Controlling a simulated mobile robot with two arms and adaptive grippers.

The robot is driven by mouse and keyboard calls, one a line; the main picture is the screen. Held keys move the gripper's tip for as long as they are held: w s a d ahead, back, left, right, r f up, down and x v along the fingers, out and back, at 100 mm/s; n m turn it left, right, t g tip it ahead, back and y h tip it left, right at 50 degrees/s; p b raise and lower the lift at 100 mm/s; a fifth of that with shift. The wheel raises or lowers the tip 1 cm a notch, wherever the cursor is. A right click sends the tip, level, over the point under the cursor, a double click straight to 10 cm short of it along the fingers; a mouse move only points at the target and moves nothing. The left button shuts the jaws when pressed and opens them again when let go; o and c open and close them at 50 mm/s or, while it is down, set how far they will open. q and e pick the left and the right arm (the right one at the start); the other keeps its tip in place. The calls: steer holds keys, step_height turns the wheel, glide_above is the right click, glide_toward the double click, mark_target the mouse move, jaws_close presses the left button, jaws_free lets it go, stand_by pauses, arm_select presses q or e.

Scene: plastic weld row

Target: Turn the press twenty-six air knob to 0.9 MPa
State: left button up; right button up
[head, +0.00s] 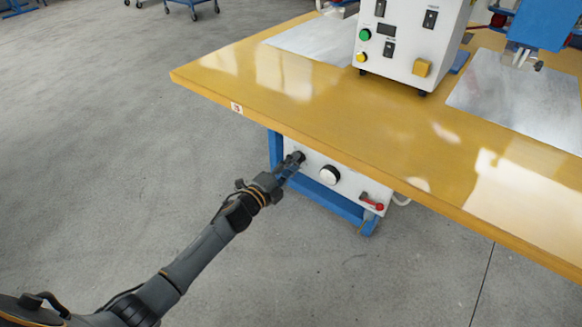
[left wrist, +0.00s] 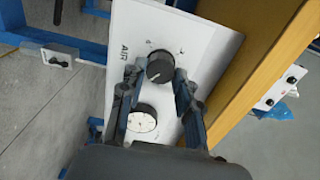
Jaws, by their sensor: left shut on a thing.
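The black air knob (left wrist: 160,66) sits on a white panel (left wrist: 185,30) marked "AIR" in the left wrist view. The same knob (head: 300,156) shows in the head view under the table's front edge, partly covered by the gripper. My left gripper (left wrist: 158,78) has one finger on each side of the knob and is shut on it. In the head view my left gripper (head: 289,167) reaches the panel from the lower left. A round white dial gauge (left wrist: 142,119) is beside the knob, partly behind a finger; its reading is too small to tell. My right gripper is not in view.
The yellow tabletop (head: 300,105) overhangs the panel closely. A red-handled valve (head: 374,204) is at the panel's right end. A blue frame (head: 325,198) runs below it. A white control box (head: 410,45) stands on the table.

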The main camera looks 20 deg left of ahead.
arm_select(q)
steer(key=shift+f+m+b, duration=0.15)
steer(key=shift+m+b, duration=0.15)
steer(key=shift+m, duration=0.7)
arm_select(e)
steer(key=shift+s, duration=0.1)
arm_select(q)
steer(key=o, duration=1.1)
steer(key=shift+o, duration=0.2)
steer(key=v, duration=1.2)
